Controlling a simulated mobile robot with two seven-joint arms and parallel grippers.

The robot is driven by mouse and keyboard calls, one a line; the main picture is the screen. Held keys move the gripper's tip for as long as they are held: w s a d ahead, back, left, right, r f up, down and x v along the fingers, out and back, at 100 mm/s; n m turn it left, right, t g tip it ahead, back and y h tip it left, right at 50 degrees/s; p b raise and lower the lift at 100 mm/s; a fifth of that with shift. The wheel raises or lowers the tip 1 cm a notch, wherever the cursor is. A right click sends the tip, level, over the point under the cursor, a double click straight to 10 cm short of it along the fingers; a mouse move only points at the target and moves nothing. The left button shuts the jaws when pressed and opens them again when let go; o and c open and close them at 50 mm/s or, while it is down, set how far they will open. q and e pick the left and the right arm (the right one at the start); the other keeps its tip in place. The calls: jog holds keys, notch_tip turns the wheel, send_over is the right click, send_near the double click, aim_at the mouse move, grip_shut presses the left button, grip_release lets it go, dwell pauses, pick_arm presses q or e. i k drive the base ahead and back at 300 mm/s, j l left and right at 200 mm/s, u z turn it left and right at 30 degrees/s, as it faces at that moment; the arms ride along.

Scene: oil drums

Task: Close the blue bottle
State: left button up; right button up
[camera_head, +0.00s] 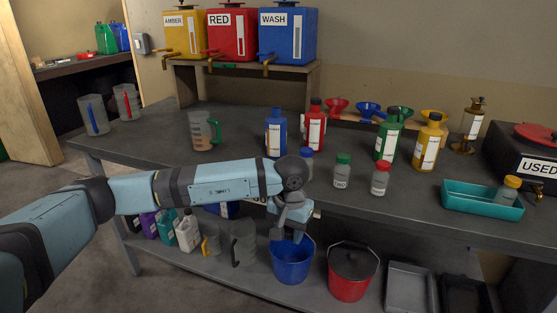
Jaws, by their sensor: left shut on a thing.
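The blue bottle (275,139) stands upright on the dark workbench, left of the red bottle (314,132). Its top looks blue, with no black cap like those on the neighbouring bottles. My left gripper (290,228) points down at the bench's front edge, in front of and below the blue bottle, apart from it. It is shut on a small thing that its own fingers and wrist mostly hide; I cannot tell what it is. A small blue-capped jar (307,153) shows partly behind my left wrist. My right gripper is out of view.
A green-capped jar (341,172) and a red-capped jar (380,179) stand on the bench to the right. Green (386,146) and yellow (427,150) bottles stand behind them. A jug (202,133) is at left. A blue bucket (291,268) is below my gripper.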

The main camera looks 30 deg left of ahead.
aim_at(276, 126)
jog(key=j, duration=0.55)
jog(key=k+j+z, duration=0.1)
jog(key=j, duration=0.5)
jog(key=k+j, duration=0.1)
jog(key=j, duration=0.45)
